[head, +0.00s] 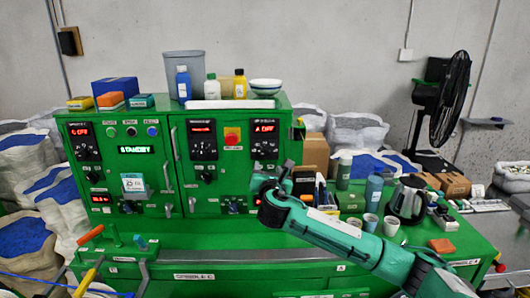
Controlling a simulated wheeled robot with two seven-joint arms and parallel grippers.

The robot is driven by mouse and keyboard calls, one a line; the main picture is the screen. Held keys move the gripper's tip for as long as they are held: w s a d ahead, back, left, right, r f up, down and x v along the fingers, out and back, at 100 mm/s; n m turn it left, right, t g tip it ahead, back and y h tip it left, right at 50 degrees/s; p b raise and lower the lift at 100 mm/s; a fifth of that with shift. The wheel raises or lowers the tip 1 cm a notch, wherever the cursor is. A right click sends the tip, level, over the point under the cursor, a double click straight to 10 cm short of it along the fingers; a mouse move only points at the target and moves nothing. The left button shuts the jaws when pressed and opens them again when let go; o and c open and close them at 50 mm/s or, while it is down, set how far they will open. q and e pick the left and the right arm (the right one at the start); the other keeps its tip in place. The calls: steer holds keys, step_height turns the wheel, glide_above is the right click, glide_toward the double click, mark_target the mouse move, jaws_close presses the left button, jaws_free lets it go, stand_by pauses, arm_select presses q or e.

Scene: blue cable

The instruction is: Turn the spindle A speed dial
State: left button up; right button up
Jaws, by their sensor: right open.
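The green machine cabinet (180,235) has three black dial panels on its upper front. The right panel (265,139) has a red display that seems to read "A OFF", with a round dial (264,150) below it. The dial's pointer is too small to read. My right gripper (273,180) is open and empty, below and slightly right of that panel, apart from the dial. My right arm reaches in from the lower right. My left gripper is out of view.
More dials sit on the left panel (86,143) and middle panel (203,139). Bottles and a bowl (265,86) stand on top of the cabinet. Cups, a kettle (408,200) and boxes crowd the green bench at right. Levers (90,235) stick up at lower left.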

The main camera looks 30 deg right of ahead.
mark_target(265, 154)
steer(key=p+x, duration=0.3)
steer(key=x, duration=0.6)
steer(key=shift+w+d+p, duration=0.15)
steer(key=shift+w+p, duration=0.1)
steer(key=shift+p, duration=0.15)
steer(key=shift+x, duration=0.85)
steer(key=shift+f, duration=0.1)
steer(key=c, duration=1)
